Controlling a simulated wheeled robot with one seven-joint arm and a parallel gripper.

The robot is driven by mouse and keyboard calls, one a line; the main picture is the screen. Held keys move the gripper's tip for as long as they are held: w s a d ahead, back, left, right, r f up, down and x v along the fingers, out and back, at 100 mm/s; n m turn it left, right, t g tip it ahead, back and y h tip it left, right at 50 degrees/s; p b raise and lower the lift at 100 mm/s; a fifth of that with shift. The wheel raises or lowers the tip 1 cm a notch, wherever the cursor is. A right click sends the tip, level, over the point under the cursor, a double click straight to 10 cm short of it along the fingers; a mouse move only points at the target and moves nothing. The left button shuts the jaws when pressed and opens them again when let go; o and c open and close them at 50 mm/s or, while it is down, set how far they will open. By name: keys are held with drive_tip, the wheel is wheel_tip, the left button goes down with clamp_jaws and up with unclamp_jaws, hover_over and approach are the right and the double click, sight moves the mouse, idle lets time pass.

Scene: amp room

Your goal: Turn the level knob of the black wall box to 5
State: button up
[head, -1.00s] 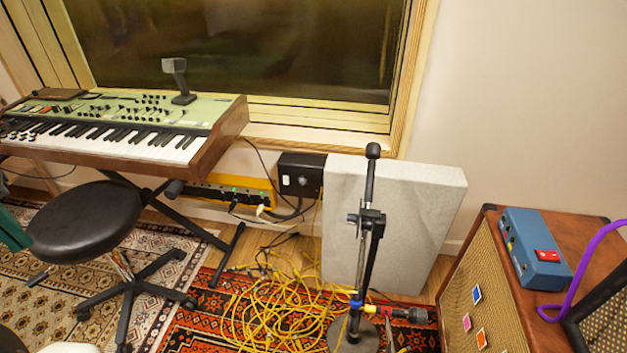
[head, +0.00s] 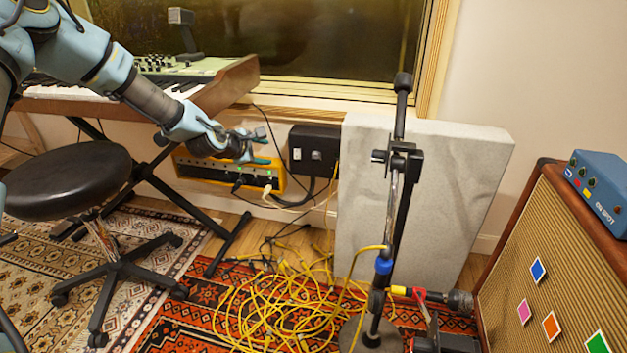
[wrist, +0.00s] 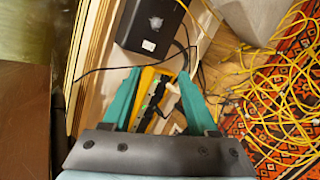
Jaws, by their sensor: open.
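The black wall box (head: 311,150) is mounted low on the wall under the window, left of the grey panel. Its level knob (head: 317,155) is a small pale dial on the front face; its setting is too small to read. The box also shows at the top of the wrist view (wrist: 150,27), with the knob (wrist: 156,22) on it. My gripper (head: 262,146) is left of the box and apart from it, in front of the yellow wall unit. In the wrist view my gripper's teal fingers (wrist: 160,92) are spread with nothing held between them.
The yellow wall unit (head: 195,175) has cables plugged in. A microphone stand (head: 385,240) stands before the grey panel (head: 460,180), right of the box. Yellow cables (head: 270,305) lie coiled on the rug. A keyboard (head: 235,88) and a black stool (head: 70,180) are at left.

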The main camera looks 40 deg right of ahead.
drive_tip(key=s+d+f+n+t+h+b, duration=0.1)
drive_tip(key=d+f+n+t+h+b, duration=0.15)
drive_tip(key=d+f+n+b, duration=0.8)
drive_tip(key=n+t+h+b, duration=0.2)
drive_tip(key=n+t+b, duration=0.1)
drive_tip(key=n, duration=0.3)
approach(315, 157)
drive_tip(key=b+x, duration=0.3)
drive_tip(key=x, duration=0.3)
drive_tip(key=shift+w, duration=0.1)
drive_tip(key=shift+b+x, duration=0.3)
drive_tip(key=shift+x, duration=0.65)
drive_tip(key=shift+r, duration=0.1)
drive_tip(key=shift+c, duration=0.2)
clamp_jaws()
